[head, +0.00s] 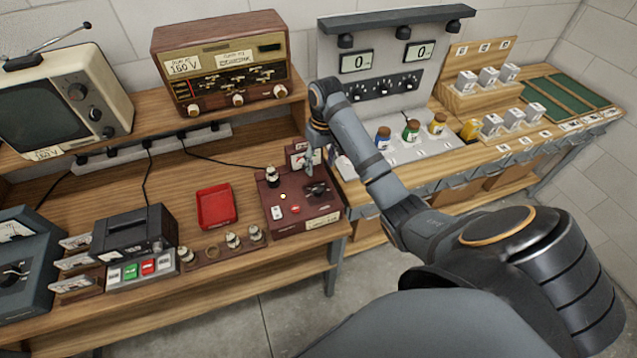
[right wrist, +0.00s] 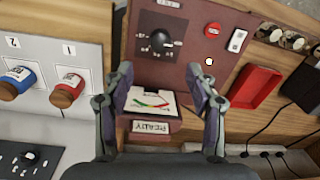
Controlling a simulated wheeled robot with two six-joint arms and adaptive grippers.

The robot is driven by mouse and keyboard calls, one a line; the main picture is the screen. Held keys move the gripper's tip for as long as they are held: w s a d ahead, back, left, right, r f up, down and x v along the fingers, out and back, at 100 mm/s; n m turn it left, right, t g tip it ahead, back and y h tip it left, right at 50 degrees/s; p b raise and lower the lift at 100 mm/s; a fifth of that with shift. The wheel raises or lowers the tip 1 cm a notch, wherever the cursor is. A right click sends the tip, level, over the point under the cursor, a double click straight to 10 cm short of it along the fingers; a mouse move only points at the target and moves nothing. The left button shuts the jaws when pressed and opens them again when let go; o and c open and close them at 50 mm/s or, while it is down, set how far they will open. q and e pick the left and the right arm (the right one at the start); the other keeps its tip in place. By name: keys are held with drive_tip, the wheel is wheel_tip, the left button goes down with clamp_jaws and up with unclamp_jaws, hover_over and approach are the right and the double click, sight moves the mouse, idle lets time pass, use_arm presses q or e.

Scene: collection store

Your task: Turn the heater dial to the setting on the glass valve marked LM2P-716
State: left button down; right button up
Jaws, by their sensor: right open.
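A maroon tester box (head: 300,217) stands at the right end of the wooden bench. A black pointer dial (head: 317,188) sits on its top, near a meter (head: 299,158). One glass valve (head: 272,175) stands upright on the box's back left. Several more valves (head: 233,240) stand in a wooden rack; no marking on them is readable. My right gripper (head: 314,158) is over the box's back edge. In the right wrist view its open, empty fingers (right wrist: 160,72) are spread either side of the meter (right wrist: 152,104), with the dial (right wrist: 158,41) beyond the tips. My left gripper is out of view.
A red tray (head: 216,205) lies left of the box. A black device (head: 133,236) stands farther left. A radio (head: 222,65) and a television (head: 62,98) are on the shelf behind. Capped bottles (head: 411,130) stand on the grey panel to the right.

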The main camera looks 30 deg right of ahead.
drive_tip(key=b, duration=0.5)
hover_over(318, 188)
drive_tip(key=f, duration=0.5)
drive_tip(key=shift+s+d, duration=0.1)
drive_tip(key=shift+d, duration=0.15)
wheel_tip(318, 188, down, 4)
drive_tip(key=shift+a+f+p, duration=0.15)
drive_tip(key=shift+f+p, duration=0.1)
drive_tip(key=shift+p, duration=0.55)
drive_tip(key=shift+f, duration=0.4)
drive_tip(key=c, duration=1.1)
drive_tip(key=shift+c, duration=0.2)
